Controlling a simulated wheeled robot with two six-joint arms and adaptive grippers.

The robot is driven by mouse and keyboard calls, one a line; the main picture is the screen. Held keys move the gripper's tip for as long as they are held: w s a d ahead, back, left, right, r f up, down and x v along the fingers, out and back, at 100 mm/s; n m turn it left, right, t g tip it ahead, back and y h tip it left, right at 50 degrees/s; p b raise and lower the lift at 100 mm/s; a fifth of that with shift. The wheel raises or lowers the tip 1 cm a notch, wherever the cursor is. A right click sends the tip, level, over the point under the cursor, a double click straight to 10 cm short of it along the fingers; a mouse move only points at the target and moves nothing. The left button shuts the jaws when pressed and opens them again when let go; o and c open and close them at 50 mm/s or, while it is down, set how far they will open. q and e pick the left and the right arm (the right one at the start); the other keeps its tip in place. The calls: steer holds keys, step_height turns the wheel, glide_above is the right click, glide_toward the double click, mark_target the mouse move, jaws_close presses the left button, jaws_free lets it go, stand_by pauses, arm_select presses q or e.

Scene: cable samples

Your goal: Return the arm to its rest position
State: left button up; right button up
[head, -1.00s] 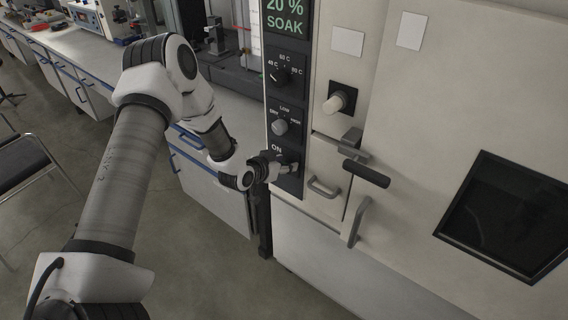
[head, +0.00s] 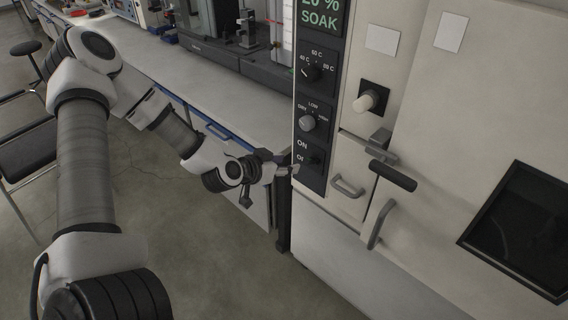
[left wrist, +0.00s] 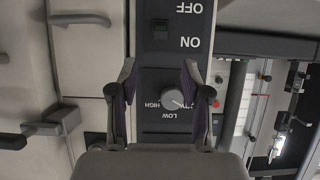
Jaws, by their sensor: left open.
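My left arm comes in from the left in the head view. Its left gripper (head: 284,168) is in front of the lower part of the dark control panel (head: 310,135), close to its left edge. In the left wrist view the two fingers stand apart with nothing between them. The ON/OFF switch (left wrist: 160,29) shows there beyond the fingertips, and a grey humidity knob (left wrist: 172,100) shows between the fingers. My right gripper is out of view.
The cabinet has a door handle (head: 380,224), a dark lever (head: 392,176) and a window (head: 524,232). A long bench (head: 190,62) with instruments runs behind my arm. A chair (head: 35,150) stands at the left. Open floor (head: 195,260) lies below the arm.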

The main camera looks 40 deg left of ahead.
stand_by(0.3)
arm_select(q)
steer(key=s+d+f+m+g+h, duration=0.15)
steer(key=s+d+f+g, duration=0.25)
steer(key=s+d+f, duration=0.4)
steer(key=s+d+f+m+g+y, duration=0.1)
steer(key=s+d+f+m+g, duration=0.3)
steer(key=f, duration=0.5)
steer(key=s+d+f+n+g, duration=0.1)
steer(key=s+f+n+g, duration=0.1)
steer(key=s, duration=0.5)
steer(key=s+d+f+n+g+y, duration=0.1)
steer(key=s+f+n+g, duration=0.1)
steer(key=s+n, duration=0.3)
steer(key=s, duration=0.3)
steer(key=shift+s+d+f, duration=0.3)
steer(key=shift+d+f, duration=0.05)
steer(key=shift+d, duration=0.05)
